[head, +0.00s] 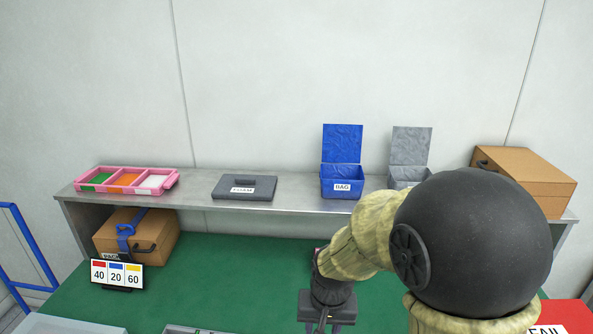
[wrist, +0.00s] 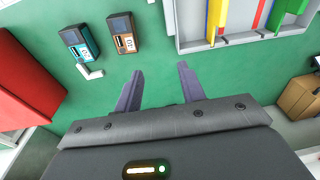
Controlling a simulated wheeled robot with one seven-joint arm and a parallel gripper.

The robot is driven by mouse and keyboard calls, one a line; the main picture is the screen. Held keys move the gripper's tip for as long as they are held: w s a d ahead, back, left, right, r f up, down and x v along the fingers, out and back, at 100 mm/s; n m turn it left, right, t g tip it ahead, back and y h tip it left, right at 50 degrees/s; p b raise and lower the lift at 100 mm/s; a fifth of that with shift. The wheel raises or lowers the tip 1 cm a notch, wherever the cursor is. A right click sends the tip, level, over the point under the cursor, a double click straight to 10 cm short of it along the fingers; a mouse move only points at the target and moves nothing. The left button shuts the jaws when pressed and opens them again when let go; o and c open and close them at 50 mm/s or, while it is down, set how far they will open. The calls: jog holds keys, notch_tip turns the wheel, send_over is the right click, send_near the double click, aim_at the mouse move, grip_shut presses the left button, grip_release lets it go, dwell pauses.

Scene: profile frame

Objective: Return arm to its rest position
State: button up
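My arm reaches from the lower right of the head view over the green worktop (head: 235,262). My gripper body is low in the middle of the head view, and its fingertips are cut off or hidden there. In the wrist view my gripper (wrist: 160,84) shows two dark fingers spread apart with nothing between them. Green surface (wrist: 158,45) lies beyond the fingers.
Two small devices, one blue (wrist: 79,43) and one orange (wrist: 122,33), lie beyond the fingers. A tray with coloured strips (wrist: 235,41) is at upper right, a red bin (wrist: 30,80) at left. The shelf holds a pink tray (head: 168,181) and blue box (head: 341,184).

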jog(key=s+d+r+t, duration=0.1)
jog(key=s+d, duration=0.4)
jog(key=d, duration=0.4)
jog(key=shift+s+d+r+n+h, duration=0.25)
jog(key=shift+s+d+n+h, duration=0.05)
jog(key=shift+s+d, duration=0.1)
